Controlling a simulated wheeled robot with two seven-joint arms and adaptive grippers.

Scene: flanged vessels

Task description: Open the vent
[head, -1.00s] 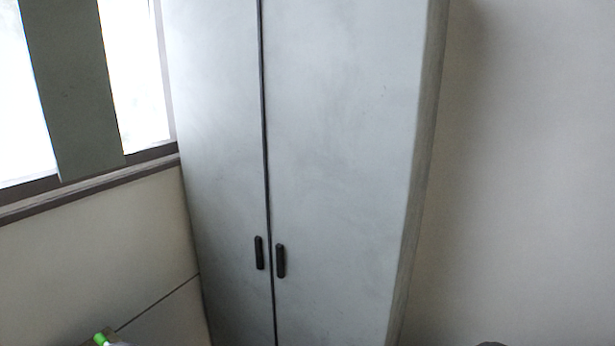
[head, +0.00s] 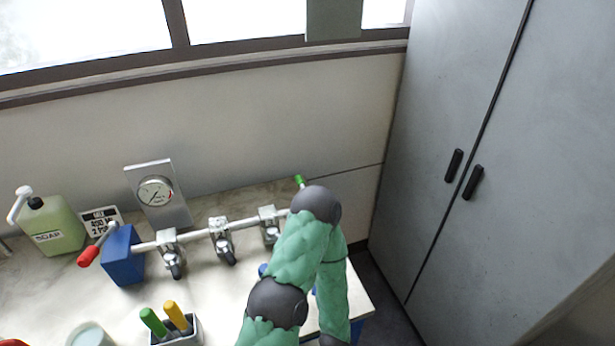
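No part is plainly marked as the vent. A white pipe (head: 193,233) runs along the counter from a blue block (head: 123,258) and carries several small valve-like fittings, among them one in the middle (head: 222,240). A red-handled lever (head: 97,246) sits on the blue block. A small green-tipped part (head: 299,181) shows by the pipe's right end, partly behind my green-sleeved arm. That arm bends over the counter's right end and leaves the view at the bottom. Neither gripper is in view. Flanged vessels are not seen clearly.
A round gauge (head: 156,193) stands on a plate by the wall. A soap jug (head: 52,226) and a small sign (head: 102,221) are at the left. A holder (head: 178,333) with green and yellow handles stands in front. A grey cabinet (head: 455,90) is at the right.

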